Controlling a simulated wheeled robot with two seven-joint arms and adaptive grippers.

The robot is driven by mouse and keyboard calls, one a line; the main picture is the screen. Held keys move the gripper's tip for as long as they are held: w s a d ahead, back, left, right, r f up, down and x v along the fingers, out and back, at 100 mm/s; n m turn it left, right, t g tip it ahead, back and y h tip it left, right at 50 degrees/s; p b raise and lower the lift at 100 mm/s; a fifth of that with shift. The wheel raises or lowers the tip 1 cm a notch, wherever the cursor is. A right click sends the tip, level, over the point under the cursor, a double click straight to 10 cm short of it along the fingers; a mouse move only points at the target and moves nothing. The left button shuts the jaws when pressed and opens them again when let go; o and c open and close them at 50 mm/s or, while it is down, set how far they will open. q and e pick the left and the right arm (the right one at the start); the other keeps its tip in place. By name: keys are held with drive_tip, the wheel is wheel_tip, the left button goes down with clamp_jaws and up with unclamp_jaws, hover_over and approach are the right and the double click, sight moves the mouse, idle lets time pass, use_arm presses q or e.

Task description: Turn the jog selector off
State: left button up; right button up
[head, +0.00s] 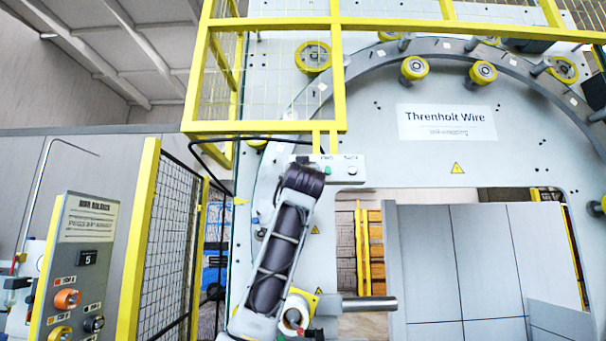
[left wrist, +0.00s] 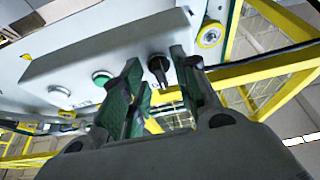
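The jog control box (head: 340,168) hangs below the yellow guard frame in the head view, with green and white buttons; my left arm covers its left end. In the left wrist view the grey box (left wrist: 120,58) carries the black jog selector (left wrist: 158,66), a green button (left wrist: 101,77) and a white button (left wrist: 58,92). The selector's lever points toward the lower edge of the picture. My left gripper (left wrist: 156,62) is open, its two fingers either side of the selector in this view, with no clear contact. The head view does not show its fingers clearly. My right gripper is not in view.
The large ring machine (head: 380,55) with yellow rollers is behind. A control pedestal (head: 80,255) with knobs stands at lower left, beside a mesh fence (head: 165,240).

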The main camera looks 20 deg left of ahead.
use_arm(q)
drive_tip(key=shift+s+d+f, duration=0.1)
drive_tip(key=v, duration=1.1)
drive_tip(key=shift+s+f, duration=0.15)
drive_tip(key=shift+s, duration=0.05)
idle(0.4)
drive_tip(key=shift+d, duration=0.1)
idle(0.5)
